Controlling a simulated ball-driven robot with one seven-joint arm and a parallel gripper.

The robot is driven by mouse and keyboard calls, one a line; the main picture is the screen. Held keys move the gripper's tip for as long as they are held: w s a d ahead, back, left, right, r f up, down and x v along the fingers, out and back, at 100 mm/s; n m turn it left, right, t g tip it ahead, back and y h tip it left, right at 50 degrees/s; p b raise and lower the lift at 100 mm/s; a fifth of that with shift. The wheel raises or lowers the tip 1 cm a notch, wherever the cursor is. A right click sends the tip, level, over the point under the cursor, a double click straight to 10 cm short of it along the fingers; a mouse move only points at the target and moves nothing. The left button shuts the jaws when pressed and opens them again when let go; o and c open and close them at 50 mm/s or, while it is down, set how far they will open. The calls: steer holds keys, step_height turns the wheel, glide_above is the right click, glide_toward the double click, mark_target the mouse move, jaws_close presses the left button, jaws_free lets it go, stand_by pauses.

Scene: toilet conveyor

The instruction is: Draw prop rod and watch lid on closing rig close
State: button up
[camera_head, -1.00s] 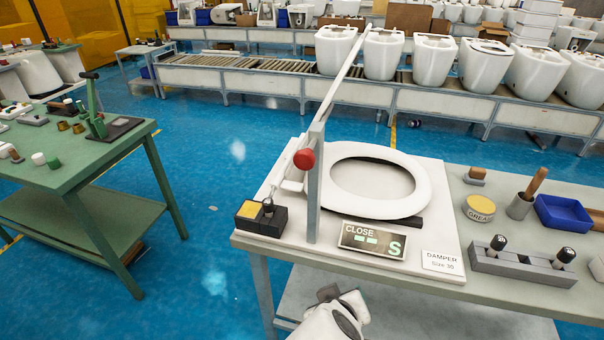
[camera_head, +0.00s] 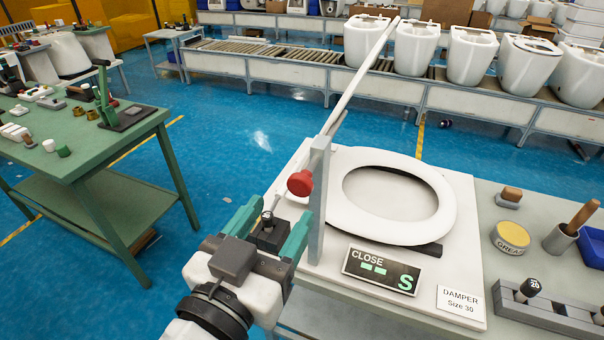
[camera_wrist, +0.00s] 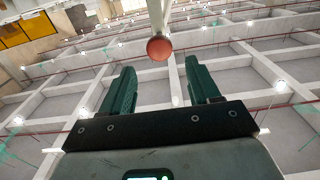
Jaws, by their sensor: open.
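The closing rig is a white board (camera_head: 445,268) with a white seat ring (camera_head: 440,205) lying on it. The lid (camera_head: 362,72) stands raised and shows almost edge-on as a long pale strip. A grey upright post (camera_head: 318,195) stands at the near left, with a red knob (camera_head: 300,183) beside it. In the wrist view the red knob (camera_wrist: 159,48) is ahead of the fingers, roughly centred between them, with a pale rod behind it. My gripper (camera_head: 268,226) has its green fingers apart and empty, below and left of the knob, and partly hides the dark block.
A CLOSE display (camera_head: 382,270) with a green S and a DAMPER card (camera_head: 462,302) are at the front. A grease tin (camera_head: 511,237) and a grey holder (camera_head: 545,312) stand to the right. A green table (camera_head: 75,155) is left across blue floor; a conveyor with toilet bowls is behind.

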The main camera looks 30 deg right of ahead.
mark_target(298, 186)
steer(key=p+x, duration=0.1)
steer(key=x, duration=0.6)
steer(key=shift+w+d+p, duration=0.25)
steer(key=shift+d+p, duration=0.05)
steer(key=shift+p, duration=0.1)
jaws_close()
